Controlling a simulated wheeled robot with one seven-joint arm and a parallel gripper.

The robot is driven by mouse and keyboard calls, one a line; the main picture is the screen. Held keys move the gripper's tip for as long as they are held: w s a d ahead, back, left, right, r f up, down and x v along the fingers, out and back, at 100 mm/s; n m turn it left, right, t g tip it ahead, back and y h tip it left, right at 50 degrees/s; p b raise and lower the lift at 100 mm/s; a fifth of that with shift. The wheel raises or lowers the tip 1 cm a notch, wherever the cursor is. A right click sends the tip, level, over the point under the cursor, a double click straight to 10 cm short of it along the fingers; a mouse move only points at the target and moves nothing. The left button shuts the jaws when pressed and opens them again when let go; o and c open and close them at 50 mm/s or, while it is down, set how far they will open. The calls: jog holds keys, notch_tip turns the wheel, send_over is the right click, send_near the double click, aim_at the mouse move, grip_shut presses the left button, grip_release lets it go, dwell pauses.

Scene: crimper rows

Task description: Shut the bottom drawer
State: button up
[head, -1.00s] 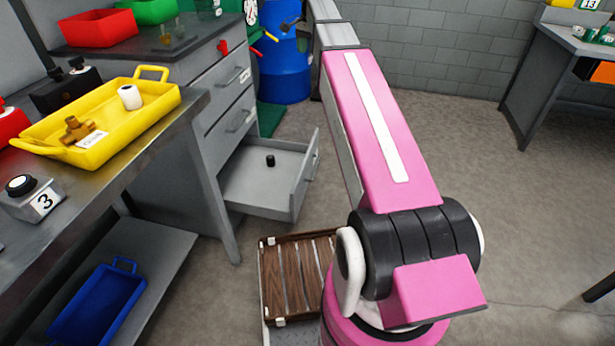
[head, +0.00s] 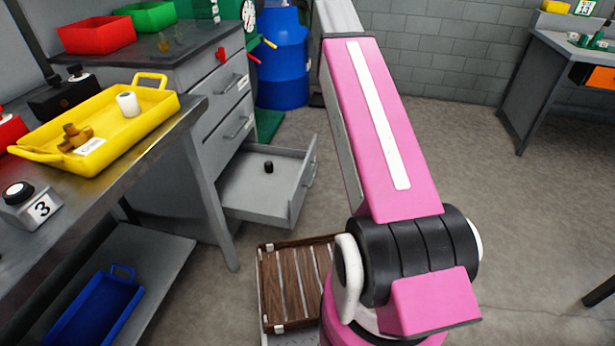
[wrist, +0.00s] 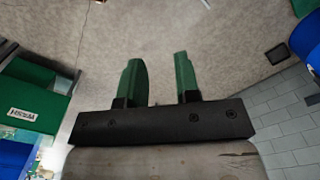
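The bottom drawer (head: 250,200) of the grey cabinet (head: 175,150) is pulled out in the head view, with a small black cylinder (head: 268,167) inside it. The two drawers above it look closed. My gripper (wrist: 160,70) shows in the wrist view with its two green fingers apart and nothing between them. Bare floor shows beyond the fingertips. My gripper is not visible in the head view, where my pink arm extends upward to the right of the drawer, so its exact distance from the drawer cannot be told.
A workbench (head: 190,117) with a yellow tray (head: 140,133) stands at left, its leg close to the drawer. A blue barrel (head: 282,60) stands behind. Floor at right is open.

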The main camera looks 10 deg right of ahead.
jog(key=shift+w+d+f, duration=0.1)
jog(key=shift+w+f, duration=0.15)
jog(key=shift+f, duration=0.25)
jog(key=shift+w+d+f, duration=0.1)
jog(key=shift+w+f, duration=0.1)
jog(key=shift+f, duration=0.25)
grip_shut()
jog(key=m+g+y, duration=0.1)
jog(key=y, duration=0.8)
send_over(309, 157)
jog(key=s+d, duration=0.3)
jog(key=d, duration=0.1)
notch_tip(309, 157, down, 31)
jog(key=s+d+f+m+t+y, duration=0.1)
jog(key=d+f+m+t+y, duration=0.2)
jog(key=f, duration=0.7)
jog(key=s+d+f+m+t+y, duration=0.2)
jog(key=d+f+m+t, duration=0.15)
jog(key=f, duration=0.65)
jog(key=s+d+f+m+t+y, duration=0.15)
jog(key=d+f, duration=0.25)
jog(key=f, duration=0.6)
jog(key=shift+m+y, duration=0.35)
jog(key=shift+m, duration=0.05)
jog(key=x, duration=1.4)
jog(key=shift+w+d+r, duration=0.15)
jog(key=shift+r, duration=0.1)
